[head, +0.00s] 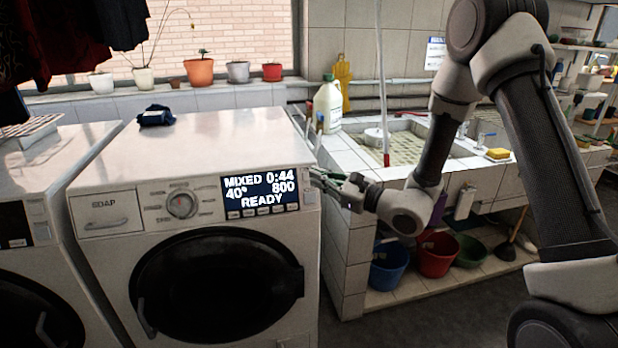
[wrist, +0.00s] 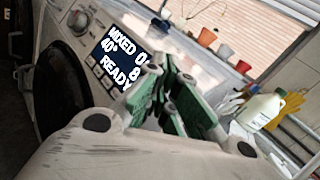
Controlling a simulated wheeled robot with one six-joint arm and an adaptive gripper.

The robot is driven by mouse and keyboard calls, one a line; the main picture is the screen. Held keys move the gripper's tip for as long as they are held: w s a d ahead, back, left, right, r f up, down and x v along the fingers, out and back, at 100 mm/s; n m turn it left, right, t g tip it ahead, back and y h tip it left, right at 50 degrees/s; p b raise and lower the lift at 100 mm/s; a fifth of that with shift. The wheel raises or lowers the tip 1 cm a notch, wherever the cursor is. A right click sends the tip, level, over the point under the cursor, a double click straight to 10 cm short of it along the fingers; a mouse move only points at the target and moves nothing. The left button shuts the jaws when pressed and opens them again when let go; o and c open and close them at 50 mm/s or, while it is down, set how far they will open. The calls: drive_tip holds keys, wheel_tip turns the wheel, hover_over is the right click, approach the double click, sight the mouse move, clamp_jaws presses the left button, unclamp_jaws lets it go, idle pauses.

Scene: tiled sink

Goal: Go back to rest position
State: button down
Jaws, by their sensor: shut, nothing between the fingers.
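My gripper (head: 320,178) is shut and empty, beside the right edge of the washing machine's front. In the wrist view its green-padded fingers (wrist: 172,80) are together with nothing between them. My arm reaches in from the right with the elbow raised, in front of the sink. The washing machine (head: 110,215) has a closed round dark door (head: 215,285). Its display (head: 260,194) reads MIXED 0:44, 40°, 800, READY. In the wrist view the display (wrist: 120,58) is partly covered by the fingers. I cannot tell whether the fingertips touch the machine.
A tiled sink (head: 345,160) stands right of the machine, with a white jug (head: 328,106) at its left and a yellow sponge (head: 498,154). Blue (head: 388,268) and red (head: 437,256) buckets stand below. A dark cloth (head: 156,116) lies on the machine. The foreground floor looks clear.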

drive_tip(key=s+f+n+g, duration=0.5)
drive_tip(key=s+g, duration=0.3)
drive_tip(key=s, duration=0.3)
drive_tip(key=s+d+r+n+g+h, duration=0.2)
drive_tip(key=s+d+n+g+h, duration=0.35)
drive_tip(key=s+d+n, duration=0.55)
drive_tip(key=s+d+r+n+t+h, duration=0.1)
drive_tip(key=s+d+r+n+h, duration=0.2)
drive_tip(key=d, duration=0.5)
drive_tip(key=s+d+r+n+h, duration=0.15)
drive_tip(key=d+h, duration=0.25)
drive_tip(key=d, duration=0.5)
drive_tip(key=s+d+r+n+t+h, duration=0.1)
drive_tip(key=d+r+t+h, duration=0.2)
drive_tip(key=d+r+t, duration=0.3)
wheel_tip(320, 180, up, 6)
drive_tip(key=shift+s+d+f+t, duration=0.15)
drive_tip(key=shift+s+d+t, duration=0.25)
drive_tip(key=shift+d, duration=0.5)
